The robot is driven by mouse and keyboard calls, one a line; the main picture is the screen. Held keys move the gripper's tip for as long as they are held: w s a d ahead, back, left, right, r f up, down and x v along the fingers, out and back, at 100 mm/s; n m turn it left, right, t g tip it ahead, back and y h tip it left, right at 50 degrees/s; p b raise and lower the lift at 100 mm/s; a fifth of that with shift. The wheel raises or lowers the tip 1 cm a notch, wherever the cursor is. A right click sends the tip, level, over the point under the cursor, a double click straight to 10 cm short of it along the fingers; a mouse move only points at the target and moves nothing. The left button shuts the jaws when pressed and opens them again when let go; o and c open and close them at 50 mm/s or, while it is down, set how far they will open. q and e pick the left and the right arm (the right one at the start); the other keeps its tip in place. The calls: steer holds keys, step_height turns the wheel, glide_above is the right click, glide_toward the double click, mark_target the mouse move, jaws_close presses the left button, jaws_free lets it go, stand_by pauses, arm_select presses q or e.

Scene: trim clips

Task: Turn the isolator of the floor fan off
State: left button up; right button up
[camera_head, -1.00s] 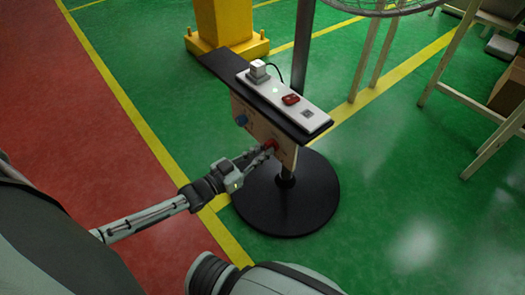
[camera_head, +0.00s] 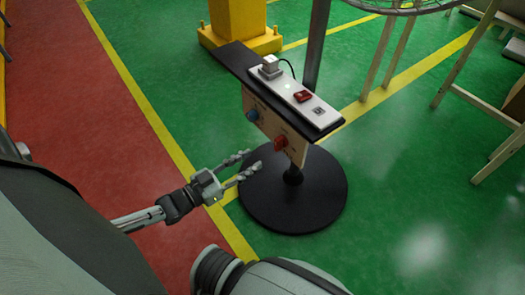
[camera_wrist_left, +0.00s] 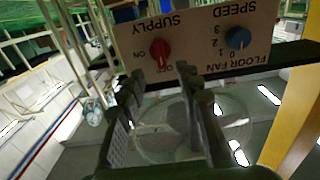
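The isolator is a red knob (camera_head: 280,144) marked SUPPLY on the pale panel (camera_head: 268,125) below the fan's dark shelf. In the left wrist view the panel's text is upside down. There the red knob (camera_wrist_left: 160,53) stands about upright, its lower end close to the OFF mark, with ON to its left. My left gripper (camera_head: 254,160) is open and empty, its two fingers apart, a short way back from the knob and not touching it. In the left wrist view the fingertips (camera_wrist_left: 161,75) frame the knob from below. My right gripper is not in view.
A blue SPEED knob (camera_head: 252,115) sits beside the isolator. A power strip (camera_head: 295,92) with a plug and red switch lies on the shelf. The round black base (camera_head: 292,205) stands on green floor. A yellow post (camera_head: 238,20) and wooden stands are behind.

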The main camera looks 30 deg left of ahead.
arm_select(q)
steer(key=shift+v, duration=1.6)
steer(key=d+f+n+g+y+p, duration=0.2)
steer(key=d+f+g+y, duration=0.2)
steer(key=f+g+y, duration=0.15)
steer(key=s+a+g+y+p, duration=0.1)
steer(key=s+g+y+p, duration=0.1)
steer(key=s+g, duration=0.6)
steer(key=s, duration=0.2)
steer(key=shift+s+a+r+n+y, duration=0.25)
steer(key=shift+s+r+n+y, duration=0.05)
steer(key=shift+n+y, duration=0.1)
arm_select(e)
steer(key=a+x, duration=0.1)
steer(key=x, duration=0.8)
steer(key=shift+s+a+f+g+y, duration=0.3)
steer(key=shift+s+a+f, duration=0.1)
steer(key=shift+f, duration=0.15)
